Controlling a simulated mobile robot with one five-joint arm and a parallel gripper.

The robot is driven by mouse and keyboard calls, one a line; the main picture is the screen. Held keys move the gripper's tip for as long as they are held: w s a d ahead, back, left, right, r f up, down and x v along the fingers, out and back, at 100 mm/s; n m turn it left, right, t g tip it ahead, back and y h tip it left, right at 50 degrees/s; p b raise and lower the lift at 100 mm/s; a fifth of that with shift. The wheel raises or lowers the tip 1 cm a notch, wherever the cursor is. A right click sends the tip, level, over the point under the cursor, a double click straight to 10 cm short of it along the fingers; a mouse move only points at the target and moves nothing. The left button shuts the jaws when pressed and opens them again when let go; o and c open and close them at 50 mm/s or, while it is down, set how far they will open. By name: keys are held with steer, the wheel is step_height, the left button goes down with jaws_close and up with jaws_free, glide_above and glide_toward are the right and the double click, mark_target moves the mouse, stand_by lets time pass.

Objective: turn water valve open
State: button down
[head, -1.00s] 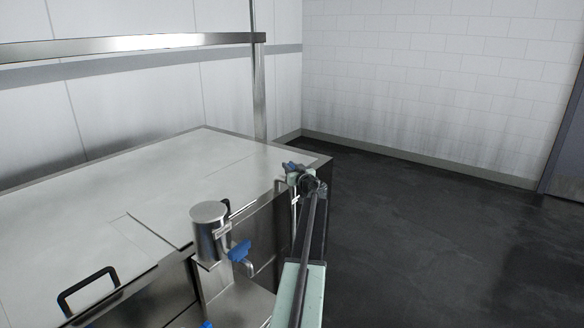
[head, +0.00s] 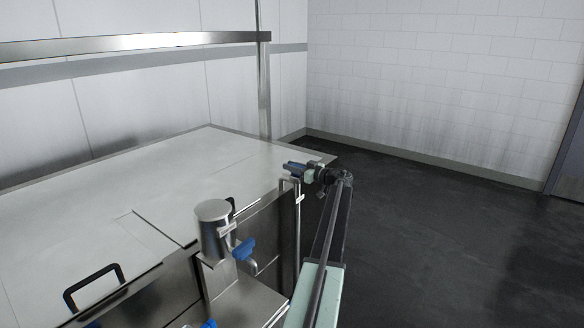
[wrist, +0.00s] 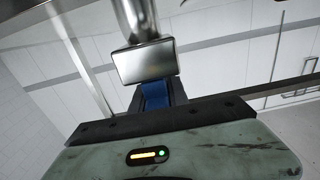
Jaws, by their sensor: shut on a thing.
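A water valve with a blue handle (head: 292,166) stands at the far right corner of the steel vat, on top of a thin steel pipe (head: 298,215). My gripper (head: 303,169) reaches it from the right and is shut on the blue handle. In the wrist view the blue handle (wrist: 155,95) shows between my dark jaws (wrist: 157,103), just below a shiny steel block and pipe (wrist: 143,60). The handle's far end and the fingertips are partly hidden by that block.
The steel vat (head: 150,185) fills the left. A steel cylinder (head: 213,232) with another blue-handled tap (head: 244,250) stands nearer. A black handle (head: 95,287) is on the lid. A steel rail (head: 130,45) runs behind. The dark floor (head: 440,240) at right is clear.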

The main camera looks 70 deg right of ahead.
stand_by(0.3)
steer(key=c, duration=1.3)
jaws_free()
steer(key=v, duration=0.7)
steer(key=shift+s+a, duration=0.1)
steer(key=shift+s, duration=0.3)
